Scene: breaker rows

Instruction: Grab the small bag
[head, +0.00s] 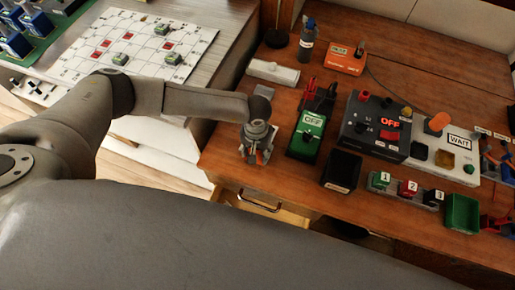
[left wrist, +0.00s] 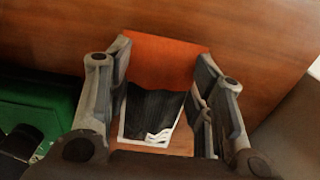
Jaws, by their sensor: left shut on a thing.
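The small bag (left wrist: 150,105) is in the left wrist view, orange-red at the top with a black panel and a white patch below. It sits between the two fingers of my left gripper (left wrist: 163,68), which are shut on its sides. In the head view, my left gripper (head: 256,156) is low at the left front part of the wooden bench, pointing down. Only a bit of orange shows between its fingers there; the rest of the bag is hidden. My right gripper does not show.
A green box marked OFF (head: 307,136) stands just right of my left gripper. A black bin (head: 342,171), a dark switch box (head: 376,126) and a numbered button strip (head: 406,190) are further right. A white roll (head: 273,72) lies behind. An open drawer (head: 262,202) is below the edge.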

